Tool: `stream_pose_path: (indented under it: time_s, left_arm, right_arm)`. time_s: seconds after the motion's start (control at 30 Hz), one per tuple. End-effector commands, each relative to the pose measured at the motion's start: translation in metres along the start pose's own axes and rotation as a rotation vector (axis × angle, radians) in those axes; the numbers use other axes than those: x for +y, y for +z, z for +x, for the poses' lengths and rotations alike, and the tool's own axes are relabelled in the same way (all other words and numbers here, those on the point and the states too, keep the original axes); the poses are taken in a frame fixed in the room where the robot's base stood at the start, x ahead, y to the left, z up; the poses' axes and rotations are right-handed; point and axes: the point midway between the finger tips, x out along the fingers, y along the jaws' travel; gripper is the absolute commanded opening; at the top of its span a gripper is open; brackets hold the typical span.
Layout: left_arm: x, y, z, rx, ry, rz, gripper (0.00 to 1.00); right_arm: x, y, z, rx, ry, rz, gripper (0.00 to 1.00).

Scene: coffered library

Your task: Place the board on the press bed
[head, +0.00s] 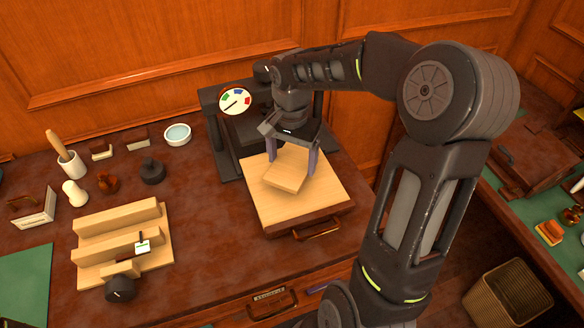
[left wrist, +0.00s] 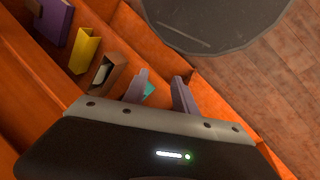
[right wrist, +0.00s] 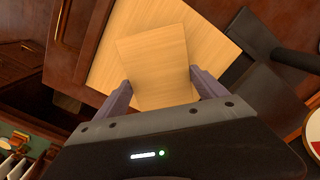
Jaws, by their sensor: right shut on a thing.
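The board (head: 284,177) is a small pale wooden slab, held between the fingers of my right gripper (head: 292,164). It is over the press bed (head: 322,200), a larger pale wooden square in front of the black press, and is turned relative to its edges. I cannot tell whether its underside touches the bed. In the right wrist view the board (right wrist: 155,62) sits between both fingers, with the press bed (right wrist: 108,70) behind it. My left gripper (left wrist: 160,90) shows only in the left wrist view, fingers apart with nothing seen between them.
The black press frame (head: 213,133) with its dial (head: 235,101) rises behind the bed. A stepped wooden rack (head: 88,270) stands on the desk to the left. A white bowl (head: 177,134), a mortar (head: 70,162) and small tools lie behind it. Bare desk separates rack and bed.

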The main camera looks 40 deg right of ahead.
Motion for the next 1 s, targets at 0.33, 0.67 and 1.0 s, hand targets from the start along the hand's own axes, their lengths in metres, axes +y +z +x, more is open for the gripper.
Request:
stream_pose_path:
  time_s: [0.33,0.67,1.0]
  left_arm:
    - [0.001,0.000,-0.004,-0.001,-0.001,-0.001,0.33]
    - [0.001,0.001,-0.004,-0.002,-0.002,-0.001,0.33]
    - [0.001,0.000,-0.002,-0.001,0.000,0.000,0.33]
  right_arm:
    - [0.001,0.000,0.022,-0.003,0.004,0.001,0.37]
    - [0.000,0.000,0.037,0.000,0.000,0.000,0.37]
    - [0.000,0.000,0.040,0.000,0.000,0.000,0.93]
